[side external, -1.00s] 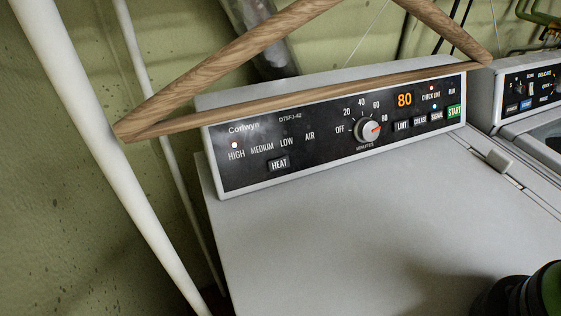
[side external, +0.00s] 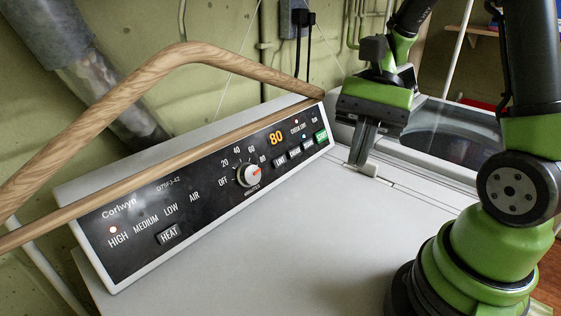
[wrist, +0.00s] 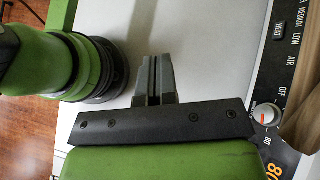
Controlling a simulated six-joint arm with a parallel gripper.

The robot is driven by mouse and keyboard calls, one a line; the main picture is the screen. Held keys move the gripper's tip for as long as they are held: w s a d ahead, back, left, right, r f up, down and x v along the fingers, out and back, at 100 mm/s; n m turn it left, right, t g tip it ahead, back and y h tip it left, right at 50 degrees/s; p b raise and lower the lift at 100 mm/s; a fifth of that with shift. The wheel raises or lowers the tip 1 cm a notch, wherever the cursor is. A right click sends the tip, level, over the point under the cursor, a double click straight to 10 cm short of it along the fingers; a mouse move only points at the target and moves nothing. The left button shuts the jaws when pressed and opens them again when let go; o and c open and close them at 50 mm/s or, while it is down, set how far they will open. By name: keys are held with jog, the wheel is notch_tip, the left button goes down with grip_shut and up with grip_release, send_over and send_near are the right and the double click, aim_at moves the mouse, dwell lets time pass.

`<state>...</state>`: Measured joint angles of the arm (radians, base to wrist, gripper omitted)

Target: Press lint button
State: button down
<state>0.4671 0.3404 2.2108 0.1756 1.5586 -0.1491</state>
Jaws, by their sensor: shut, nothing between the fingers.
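The lint button (side external: 280,161) is a small dark key on the dryer's black control panel (side external: 140,222), below the orange 80 display (side external: 276,138). It is the leftmost key of a short row, right of the dial (side external: 249,174). My gripper (side external: 362,164) is shut and empty, pointing down over the dryer's right part, right of the panel and apart from the lint button. In the wrist view my closed fingers (wrist: 154,66) are over the pale top, with the dial (wrist: 266,114) at the right. The lint button is not visible there.
A wooden hanger (side external: 150,92) hangs across the panel's upper edge, close above the controls. The green start button (side external: 321,137) ends the key row. The dryer top (side external: 290,235) in front of the panel is clear. A second machine (side external: 440,132) stands behind my arm.

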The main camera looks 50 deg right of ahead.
aim_at(279, 161)
jog(key=w+d+f+m+t, duration=1.3)
jog(key=m+t, duration=0.6)
jog(key=t, duration=0.2)
jog(key=shift+w+d+f+m+h, duration=0.25)
jog(key=shift+w+m+h, duration=0.15)
jog(key=shift+w, duration=0.15)
jog(key=shift+w+a+f, duration=0.1)
jog(key=shift+w+f, duration=0.55)
jog(key=shift+w, duration=0.65)
jog(key=shift+w+d+f, duration=0.1)
jog(key=shift+w+f, duration=0.5)
jog(key=shift+w, duration=0.75)
jog(key=shift+w+a+f, duration=0.1)
jog(key=shift+w+f, duration=0.55)
jog(key=shift+w, duration=0.65)
jog(key=shift+w, duration=0.1)
jog(key=shift+w+f, duration=0.2)
jog(key=shift+w, duration=0.1)
